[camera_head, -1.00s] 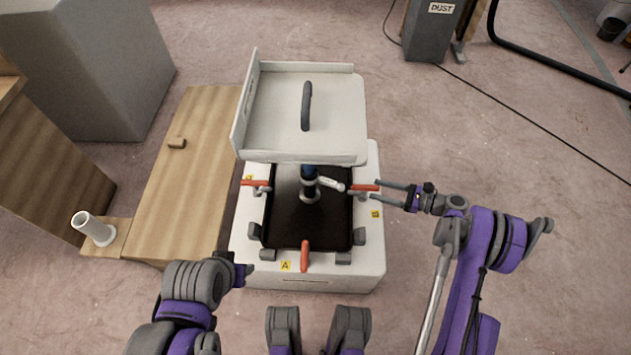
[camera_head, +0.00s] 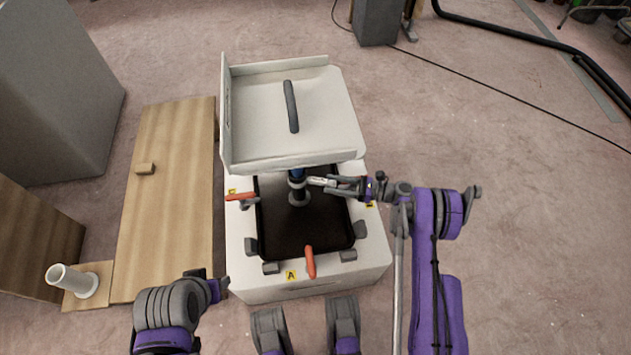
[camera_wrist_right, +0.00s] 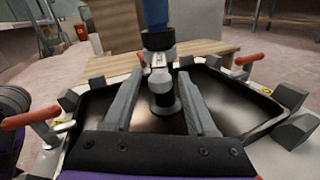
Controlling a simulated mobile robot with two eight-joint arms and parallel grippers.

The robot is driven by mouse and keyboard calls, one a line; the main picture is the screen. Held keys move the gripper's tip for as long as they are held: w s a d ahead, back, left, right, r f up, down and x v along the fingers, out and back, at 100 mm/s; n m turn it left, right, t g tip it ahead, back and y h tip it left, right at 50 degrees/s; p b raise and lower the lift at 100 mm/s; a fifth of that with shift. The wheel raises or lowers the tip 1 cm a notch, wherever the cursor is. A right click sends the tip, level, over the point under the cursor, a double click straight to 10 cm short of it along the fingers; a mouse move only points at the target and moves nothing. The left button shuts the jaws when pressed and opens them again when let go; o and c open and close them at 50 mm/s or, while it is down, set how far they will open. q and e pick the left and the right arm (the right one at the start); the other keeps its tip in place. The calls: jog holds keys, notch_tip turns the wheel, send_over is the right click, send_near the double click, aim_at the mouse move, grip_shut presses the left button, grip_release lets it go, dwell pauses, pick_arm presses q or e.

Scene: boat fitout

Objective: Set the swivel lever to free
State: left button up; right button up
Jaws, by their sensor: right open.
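The swivel lever (camera_head: 319,182) is a small pale handle on the side of a dark and blue post (camera_head: 298,190) that stands in the black tray of the white box. It points right, towards my right gripper (camera_head: 338,185). My right gripper is open at the lever's outer end. In the right wrist view, the lever (camera_wrist_right: 159,77) lies between its two spread fingers (camera_wrist_right: 160,85), with gaps at both sides. I cannot tell whether a finger touches it. My left gripper (camera_head: 219,290) is beside the box's front left corner; its fingers are unclear.
The white box (camera_head: 375,262) has a raised lid (camera_head: 335,105) with a dark handle behind the post. Red-handled clamps stand at the left (camera_head: 240,197) and front (camera_head: 310,262) rims. A wooden bench (camera_head: 165,220) lies left.

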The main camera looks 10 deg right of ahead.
aim_at(320, 182)
jog(key=b+x, duration=0.1)
jog(key=x, duration=0.5)
grip_shut()
dwell(1.3)
